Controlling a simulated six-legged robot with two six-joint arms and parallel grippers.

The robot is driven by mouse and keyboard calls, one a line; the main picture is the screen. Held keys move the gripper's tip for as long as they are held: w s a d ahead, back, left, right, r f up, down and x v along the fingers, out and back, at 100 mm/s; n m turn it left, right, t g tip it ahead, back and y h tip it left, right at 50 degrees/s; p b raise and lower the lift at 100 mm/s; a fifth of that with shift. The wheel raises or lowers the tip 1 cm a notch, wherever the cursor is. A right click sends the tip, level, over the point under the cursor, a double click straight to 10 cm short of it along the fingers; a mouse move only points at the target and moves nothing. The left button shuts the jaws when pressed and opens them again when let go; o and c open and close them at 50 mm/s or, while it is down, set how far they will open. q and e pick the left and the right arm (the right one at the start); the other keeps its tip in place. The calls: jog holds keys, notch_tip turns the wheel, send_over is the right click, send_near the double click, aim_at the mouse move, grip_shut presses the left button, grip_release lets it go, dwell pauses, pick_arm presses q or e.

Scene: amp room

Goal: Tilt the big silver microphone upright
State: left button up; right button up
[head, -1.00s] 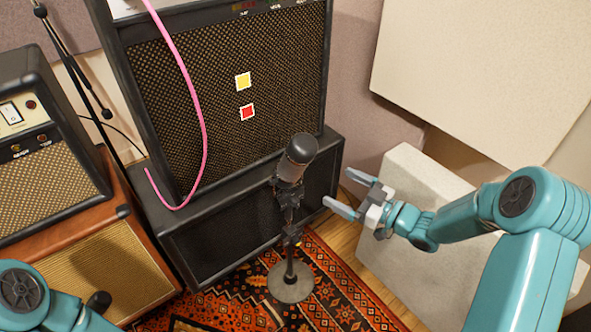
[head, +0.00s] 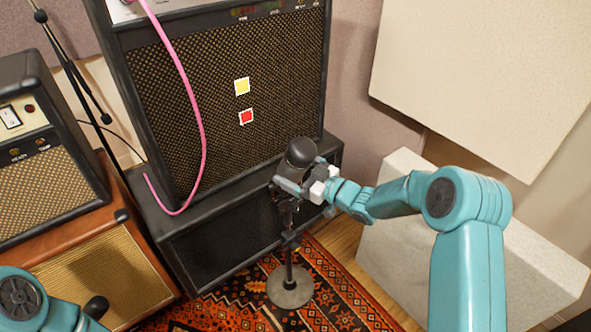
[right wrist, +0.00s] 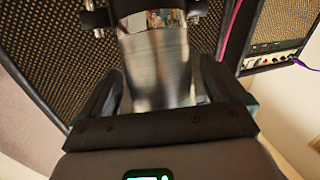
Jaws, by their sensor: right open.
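The big silver microphone (head: 300,153) sits on a short stand with a round base (head: 289,287) on the rug, in front of the amp stack. Its dark head leans up and to the right in the head view. My right gripper (head: 292,184) is at the microphone's body, just below the head, and partly hides it. In the right wrist view the silver body (right wrist: 157,70) lies between the two open fingers (right wrist: 158,88), with a dark clamp piece at the top.
A tall amp (head: 225,100) with a yellow and a red square stands on a black cabinet (head: 215,235) behind the microphone. A pink cable (head: 190,95) hangs over its front. Brown amps (head: 105,268) stand left, pale panels (head: 480,240) right.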

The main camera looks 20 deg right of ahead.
jog(key=c, duration=1.4)
jog(key=shift+r+p, duration=0.25)
jog(key=shift+p, duration=0.1)
jog(key=w+g+p, duration=0.1)
jog(key=p, duration=0.2)
jog(key=g+h+p, duration=0.1)
jog(key=p, duration=0.3)
jog(key=w+a+m+g+h+p, duration=0.1)
jog(key=g+p, duration=0.1)
jog(key=p, duration=0.2)
jog(key=shift+w+r, duration=0.3)
jog(key=shift+w, duration=0.05)
jog(key=o, duration=1.4)
